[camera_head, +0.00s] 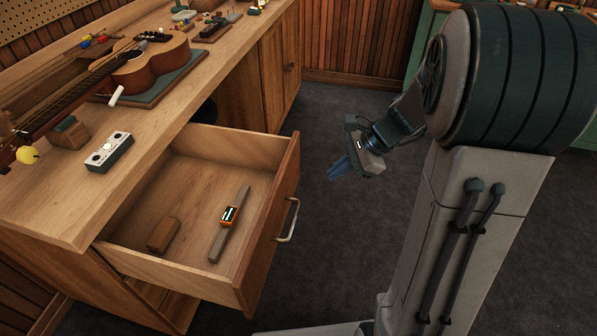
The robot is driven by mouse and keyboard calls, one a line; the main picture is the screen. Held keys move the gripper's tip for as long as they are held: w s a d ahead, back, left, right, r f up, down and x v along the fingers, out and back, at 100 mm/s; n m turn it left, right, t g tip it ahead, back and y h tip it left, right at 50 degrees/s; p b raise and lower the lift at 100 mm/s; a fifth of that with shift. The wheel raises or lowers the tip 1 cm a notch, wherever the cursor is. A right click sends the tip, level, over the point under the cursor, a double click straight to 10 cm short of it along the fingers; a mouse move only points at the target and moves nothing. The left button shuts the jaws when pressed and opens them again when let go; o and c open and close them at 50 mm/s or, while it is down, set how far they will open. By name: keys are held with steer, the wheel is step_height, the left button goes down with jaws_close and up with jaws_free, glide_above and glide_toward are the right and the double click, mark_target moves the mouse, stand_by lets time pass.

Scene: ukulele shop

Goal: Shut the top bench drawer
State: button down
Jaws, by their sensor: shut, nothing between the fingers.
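The top bench drawer (283,184) is pulled out from the wooden workbench (60,207), with its front facing right. A metal bar handle (289,220) is on the drawer's front. My gripper (341,168) is shut and empty. It hangs over the floor to the right of the drawer front, apart from the drawer and its handle.
On the bench top lie a ukulele (150,67) on a dark mat, a white box with knobs (109,152) and small tools. A wooden cabinet (280,70) stands behind the drawer. The grey carpet (335,255) right of the drawer is clear apart from my arm and base.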

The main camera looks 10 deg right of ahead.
steer(key=w+d+f+m+t+y+b, duration=0.1)
steer(key=w+d+f+m+t+b, duration=0.15)
steer(key=w+f+m, duration=0.4)
glide_toward(291, 183)
steer(key=shift+n+g, duration=0.35)
steer(key=shift+g, duration=0.1)
steer(key=x, duration=0.5)
steer(key=shift+w+d+f, duration=0.15)
steer(key=shift+d+f, duration=0.15)
steer(key=shift+f, duration=0.15)
steer(key=shift+w+a, duration=0.2)
steer(key=shift+a, duration=0.3)
steer(key=shift+w+a, duration=0.1)
